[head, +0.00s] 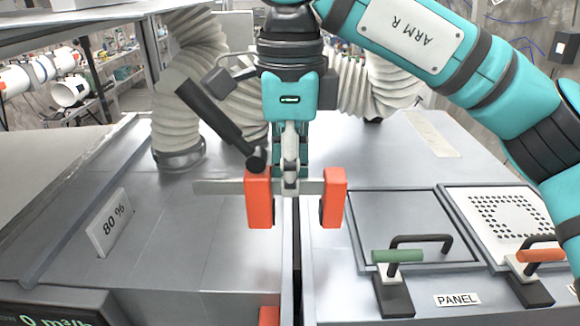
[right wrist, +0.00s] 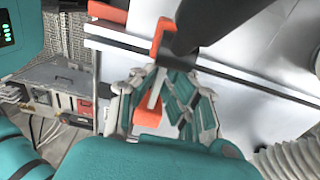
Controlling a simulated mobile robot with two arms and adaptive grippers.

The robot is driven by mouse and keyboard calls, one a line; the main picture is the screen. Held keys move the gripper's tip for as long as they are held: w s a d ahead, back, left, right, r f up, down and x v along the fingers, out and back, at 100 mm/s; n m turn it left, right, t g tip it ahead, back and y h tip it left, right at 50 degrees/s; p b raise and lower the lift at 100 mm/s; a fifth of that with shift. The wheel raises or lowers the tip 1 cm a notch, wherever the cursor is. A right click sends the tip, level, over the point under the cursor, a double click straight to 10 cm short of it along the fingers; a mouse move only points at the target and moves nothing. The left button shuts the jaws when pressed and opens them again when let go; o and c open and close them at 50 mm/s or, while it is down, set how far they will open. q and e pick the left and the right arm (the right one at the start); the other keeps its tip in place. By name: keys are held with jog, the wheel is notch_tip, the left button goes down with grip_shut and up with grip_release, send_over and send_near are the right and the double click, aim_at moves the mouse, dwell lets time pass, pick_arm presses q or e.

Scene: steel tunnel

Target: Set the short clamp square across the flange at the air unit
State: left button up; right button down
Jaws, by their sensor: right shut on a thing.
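The short clamp has two orange jaws, a flat steel bar (head: 218,187) and a thick black handle tilted up to the left. My right gripper (head: 290,180) is shut on the clamp from above, between the jaws. In the head view the bar looks level and crosses the dark flange seam (head: 297,255), one jaw on each side. Whether the jaws touch the flange I cannot tell. In the right wrist view my fingers (right wrist: 168,105) are around the bar, and an orange jaw (right wrist: 158,38) shows beyond the seam. My left gripper is not in view.
An orange block (head: 269,315) sits at the seam's near end. Ribbed hoses (head: 180,110) rise behind. At right are a panel (head: 400,225) with a black handle and toggle latches with green (head: 397,256) and orange (head: 541,255) grips. An "80 %" plate (head: 110,222) stands at left.

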aim_at(290, 239)
jog(key=shift+w+f+b, duration=0.1)
jog(key=shift+f+b, duration=0.45)
jog(key=shift+f, duration=0.35)
jog(key=shift+f+b, duration=0.3)
jog(key=shift+f, duration=0.1)
jog(key=shift+f+b, duration=0.65)
jog(key=shift+f, duration=0.2)
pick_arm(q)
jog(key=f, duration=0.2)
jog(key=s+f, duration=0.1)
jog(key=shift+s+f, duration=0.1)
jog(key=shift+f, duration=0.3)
pick_arm(e)
jog(key=shift+f, duration=0.15)
pick_arm(q)
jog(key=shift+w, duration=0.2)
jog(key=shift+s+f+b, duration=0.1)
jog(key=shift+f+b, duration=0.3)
jog(key=shift+b, duration=0.15)
pick_arm(e)
jog(key=shift+f, duration=0.55)
jog(key=c, duration=1.4)
grip_release()
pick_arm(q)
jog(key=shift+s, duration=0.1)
pick_arm(e)
jog(key=shift+o, duration=0.2)
jog(key=shift+f, duration=0.15)
